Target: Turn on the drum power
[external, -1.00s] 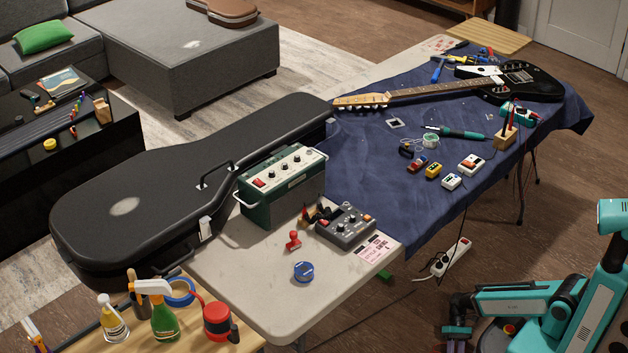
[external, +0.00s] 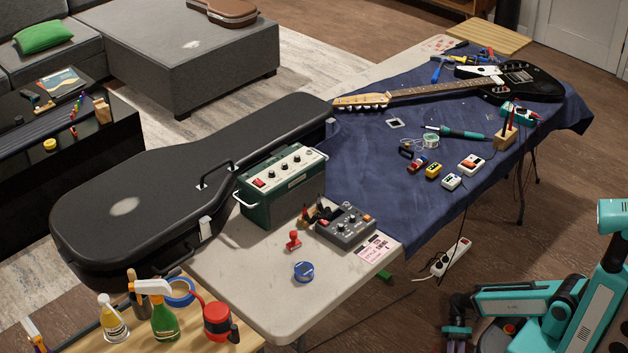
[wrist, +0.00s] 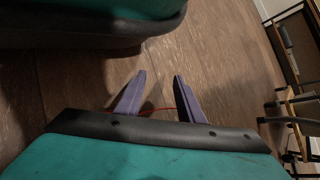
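A dark grey box with knobs and orange buttons (external: 345,228), which looks like the drum machine, sits on the pale end of the table, beside the green amplifier. It is too small to tell the state of its power switch. My gripper (external: 456,332) hangs low over the floor at the lower right, well away from the table and the box. In the wrist view my gripper (wrist: 160,88) shows two purple fingers apart with nothing between them. The box is not in the wrist view.
The green amplifier (external: 282,187) has a red switch. A red stamp (external: 294,241), a blue tape roll (external: 303,271) and a pink card (external: 374,249) lie near the grey box. A white power strip (external: 444,259) lies on the floor between the table and my arm.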

